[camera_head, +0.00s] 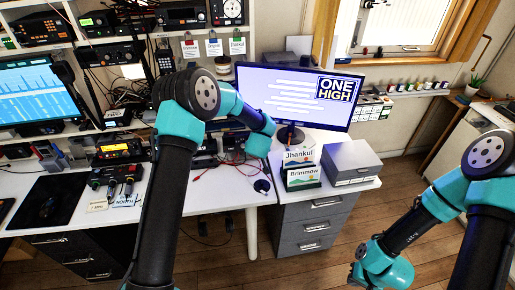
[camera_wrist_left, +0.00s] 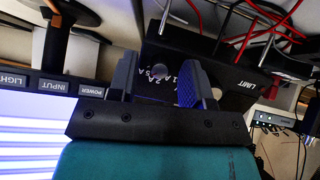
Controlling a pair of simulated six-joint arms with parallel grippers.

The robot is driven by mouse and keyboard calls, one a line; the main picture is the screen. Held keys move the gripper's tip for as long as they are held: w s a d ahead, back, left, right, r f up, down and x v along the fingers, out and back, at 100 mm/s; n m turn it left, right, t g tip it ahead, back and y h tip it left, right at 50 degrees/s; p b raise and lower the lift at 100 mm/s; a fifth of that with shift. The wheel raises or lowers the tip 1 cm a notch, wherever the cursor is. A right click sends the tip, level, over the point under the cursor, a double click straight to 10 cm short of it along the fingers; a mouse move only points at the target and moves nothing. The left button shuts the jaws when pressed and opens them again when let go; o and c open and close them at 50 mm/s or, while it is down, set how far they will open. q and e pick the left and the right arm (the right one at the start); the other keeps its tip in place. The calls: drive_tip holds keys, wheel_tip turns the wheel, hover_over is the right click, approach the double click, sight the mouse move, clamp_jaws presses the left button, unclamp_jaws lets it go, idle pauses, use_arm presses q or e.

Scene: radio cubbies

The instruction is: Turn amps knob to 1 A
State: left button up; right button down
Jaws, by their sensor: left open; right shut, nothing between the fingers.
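In the left wrist view, a dark panel (camera_wrist_left: 215,75) with a "LIMIT" label carries a small dark amps knob (camera_wrist_left: 157,70). White current marks, upside down and partly unreadable, lie around it; the knob's setting is not clear. My left gripper (camera_wrist_left: 160,78) is open, with one finger on each side of the knob; contact cannot be told. In the head view my left arm reaches toward the back of the desk, and its fingers are hidden behind the wrist. My right gripper (camera_head: 357,280) is shut and empty, low at the right, far from the panel.
Red and black leads (camera_wrist_left: 270,25) run close beside the panel. A monitor (camera_head: 295,97) and name cards (camera_head: 301,176) stand to the right of my left wrist. A radio (camera_head: 119,151) and handsets sit at left. The white desk front (camera_head: 215,190) is mostly clear.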

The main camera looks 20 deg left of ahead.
use_arm(q)
clamp_jaws()
idle(0.5)
drive_tip(key=shift+n, duration=0.3)
drive_tip(key=n+t+h, duration=0.1)
drive_tip(key=n, duration=0.2)
drive_tip(key=shift+f+n, duration=0.1)
drive_tip(key=shift+n, duration=0.3)
drive_tip(key=n+t, duration=0.1)
drive_tip(key=n, duration=0.3)
drive_tip(key=shift+h, duration=0.3)
drive_tip(key=n, duration=0.2)
drive_tip(key=n+t, duration=0.1)
drive_tip(key=n, duration=0.2)
drive_tip(key=shift+s+f+t, duration=0.1)
drive_tip(key=shift+t, duration=0.2)
drive_tip(key=n+t, duration=0.1)
drive_tip(key=n, duration=0.4)
